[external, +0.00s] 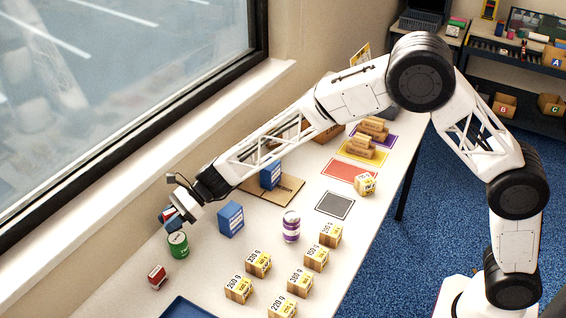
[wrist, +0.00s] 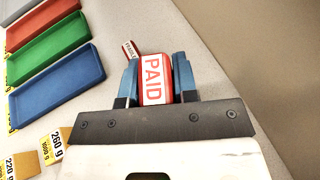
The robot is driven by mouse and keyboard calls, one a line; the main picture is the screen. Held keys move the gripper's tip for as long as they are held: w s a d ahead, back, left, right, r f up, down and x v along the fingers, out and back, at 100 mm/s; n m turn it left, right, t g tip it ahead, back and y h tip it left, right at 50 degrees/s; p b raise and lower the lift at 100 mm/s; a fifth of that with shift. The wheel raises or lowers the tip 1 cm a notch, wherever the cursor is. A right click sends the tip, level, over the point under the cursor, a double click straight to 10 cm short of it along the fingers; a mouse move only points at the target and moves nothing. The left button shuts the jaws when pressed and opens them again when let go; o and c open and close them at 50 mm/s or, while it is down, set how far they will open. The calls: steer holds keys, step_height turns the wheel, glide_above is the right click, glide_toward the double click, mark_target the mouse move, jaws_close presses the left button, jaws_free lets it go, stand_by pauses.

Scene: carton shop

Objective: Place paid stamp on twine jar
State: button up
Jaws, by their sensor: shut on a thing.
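My gripper (external: 172,211) is shut on the paid stamp (wrist: 154,80), a red block with a white face reading PAID, held between its blue fingers in the wrist view. In the external view the gripper is at the left, near the window sill, and mostly hides the stamp. A green jar (external: 178,245) with a pale label stands just below the gripper in that picture. A purple jar (external: 291,228) with a white band stands farther right. The jar labels are too small to read, so I cannot tell which holds twine. No jar shows in the wrist view.
A red-and-white stamp (external: 157,277) lies near the green jar; a small red one shows in the wrist view (wrist: 131,49). Blue boxes (external: 230,219), several weight-marked cartons (external: 239,289) and a blue tray (external: 187,308) are nearby. The window sill borders the table.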

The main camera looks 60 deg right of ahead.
steer(key=shift+f, duration=1.75)
steer(key=shift+f, duration=0.1)
steer(key=o, duration=0.9)
steer(key=shift+d, duration=0.1)
steer(key=shift+s+d+r, duration=0.25)
steer(key=shift+d+r, duration=0.15)
steer(key=shift+d, duration=0.15)
steer(key=v, duration=1)
steer(key=shift+s+d+r, duration=0.1)
steer(key=shift+s+d, duration=0.1)
